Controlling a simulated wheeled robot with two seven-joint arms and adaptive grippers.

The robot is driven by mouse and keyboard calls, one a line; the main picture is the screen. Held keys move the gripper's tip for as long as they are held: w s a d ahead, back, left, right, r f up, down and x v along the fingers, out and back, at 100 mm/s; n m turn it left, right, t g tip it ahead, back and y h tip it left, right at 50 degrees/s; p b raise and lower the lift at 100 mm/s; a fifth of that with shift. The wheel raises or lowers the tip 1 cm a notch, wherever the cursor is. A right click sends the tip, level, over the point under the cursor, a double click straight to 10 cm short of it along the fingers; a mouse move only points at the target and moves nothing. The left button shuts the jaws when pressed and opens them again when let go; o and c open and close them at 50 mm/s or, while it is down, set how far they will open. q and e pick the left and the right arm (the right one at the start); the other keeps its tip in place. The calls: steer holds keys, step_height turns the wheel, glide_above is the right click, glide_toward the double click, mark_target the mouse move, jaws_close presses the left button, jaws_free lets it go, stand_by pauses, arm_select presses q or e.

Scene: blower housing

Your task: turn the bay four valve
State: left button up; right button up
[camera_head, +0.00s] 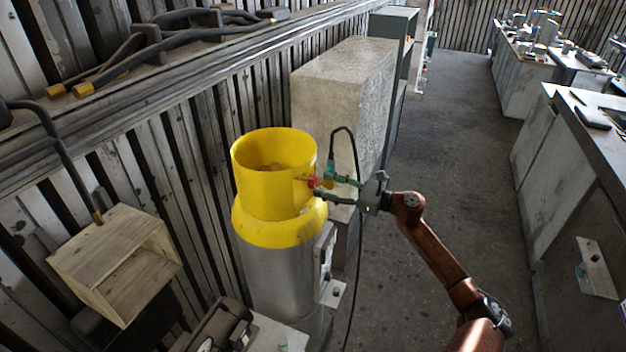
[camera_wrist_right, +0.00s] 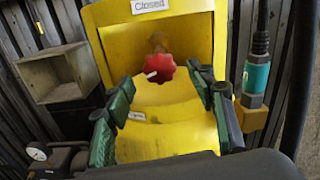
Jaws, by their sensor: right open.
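The valve is a red lobed knob (camera_wrist_right: 159,68) on a brass stem inside the cut-out of a yellow collar (camera_head: 262,185) on a grey cylinder (camera_head: 275,275). It shows small in the head view (camera_head: 312,182). A white mark lies on the knob's left side. A plate reading "Closed" (camera_wrist_right: 150,5) is above it. My right gripper (camera_head: 325,187) is open in front of the knob. In the wrist view its green-padded fingers (camera_wrist_right: 160,80) are spread to the left and right of the knob, apparently without touching it. My left gripper is out of view.
A teal connector (camera_wrist_right: 256,80) with a black cable hangs right of the collar in the wrist view. An open wooden box (camera_head: 115,260) is on the left. A pale block (camera_head: 345,85) stands behind the cylinder. The aisle floor on the right is clear.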

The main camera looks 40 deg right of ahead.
mark_target(316, 182)
steer(key=p+x, duration=0.1)
steer(key=x, duration=0.3)
steer(key=shift+r, duration=0.15)
steer(key=shift+w+a, duration=0.25)
steer(key=shift+w, duration=0.25)
steer(key=shift+c, duration=0.6)
steer(key=c, duration=1)
steer(key=shift+c, duration=0.2)
